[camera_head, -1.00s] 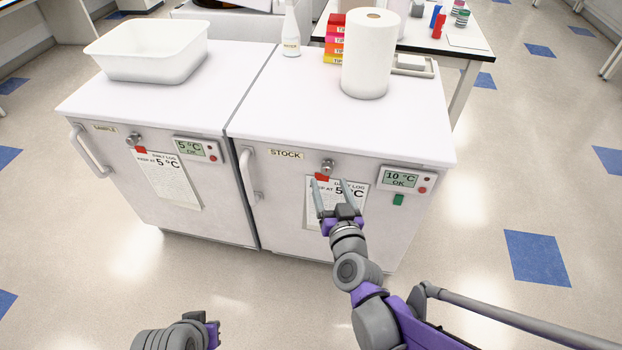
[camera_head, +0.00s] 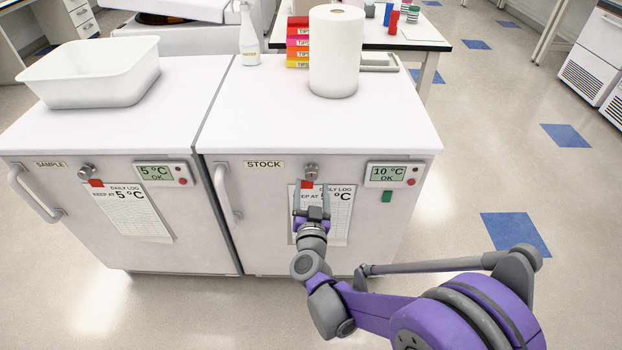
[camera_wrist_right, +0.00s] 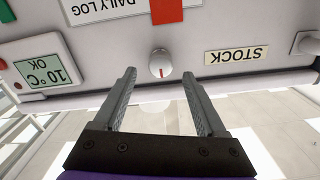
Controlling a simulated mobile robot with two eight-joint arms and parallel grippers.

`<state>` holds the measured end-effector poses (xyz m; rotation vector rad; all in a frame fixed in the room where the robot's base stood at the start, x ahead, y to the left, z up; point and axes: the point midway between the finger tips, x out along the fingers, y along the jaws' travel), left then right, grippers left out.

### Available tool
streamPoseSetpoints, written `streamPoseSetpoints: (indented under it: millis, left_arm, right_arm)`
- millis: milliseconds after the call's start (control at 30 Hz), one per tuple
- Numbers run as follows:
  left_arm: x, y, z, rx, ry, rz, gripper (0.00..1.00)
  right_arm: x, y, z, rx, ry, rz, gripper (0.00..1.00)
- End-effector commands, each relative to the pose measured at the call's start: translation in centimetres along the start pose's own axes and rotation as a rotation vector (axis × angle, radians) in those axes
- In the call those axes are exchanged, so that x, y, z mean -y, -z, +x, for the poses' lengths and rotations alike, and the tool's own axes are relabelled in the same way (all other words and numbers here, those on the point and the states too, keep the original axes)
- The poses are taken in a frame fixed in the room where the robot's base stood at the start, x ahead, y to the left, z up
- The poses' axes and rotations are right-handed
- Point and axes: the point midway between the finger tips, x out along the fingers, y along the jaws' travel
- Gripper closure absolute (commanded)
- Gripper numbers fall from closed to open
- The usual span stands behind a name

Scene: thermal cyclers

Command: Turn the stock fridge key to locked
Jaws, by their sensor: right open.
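The stock fridge (camera_head: 262,225) has a STOCK label (camera_head: 263,164) and a round silver key knob (camera_head: 311,171) high on its door. In the right wrist view, which is upside down, the knob (camera_wrist_right: 159,63) has a red line running toward the fridge's top edge. My right gripper (camera_head: 311,192) is open and empty just below and in front of the knob. In the wrist view its two fingers (camera_wrist_right: 158,82) straddle the line to the knob, apart from it. My left gripper is not in view.
A red tag (camera_head: 307,185) and daily log sheet (camera_head: 335,225) hang below the knob. A display (camera_head: 386,174) reads 10 °C OK to the right. The door handle (camera_head: 226,193) is at left.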

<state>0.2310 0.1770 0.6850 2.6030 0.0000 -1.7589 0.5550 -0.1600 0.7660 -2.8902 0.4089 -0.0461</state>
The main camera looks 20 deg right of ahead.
Motion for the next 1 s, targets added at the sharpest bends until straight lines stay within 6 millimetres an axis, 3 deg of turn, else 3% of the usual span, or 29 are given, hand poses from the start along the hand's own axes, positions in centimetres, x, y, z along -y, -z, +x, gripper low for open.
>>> streamPoseSetpoints:
  millis: [100,300,633,1000]
  left_arm:
    - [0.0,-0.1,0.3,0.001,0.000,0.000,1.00]
    - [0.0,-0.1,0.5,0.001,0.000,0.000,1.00]
    - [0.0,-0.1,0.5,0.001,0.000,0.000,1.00]
    - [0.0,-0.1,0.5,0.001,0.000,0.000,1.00]
  right_arm:
    - [-0.1,-0.1,2.2,0.000,-0.002,-0.001,0.26]
    - [0.0,0.0,4.1,0.000,0.000,-0.002,0.26]
    - [0.0,0.0,4.5,0.000,0.001,-0.001,0.26]
    - [0.0,0.0,4.4,0.000,0.001,-0.001,0.91]
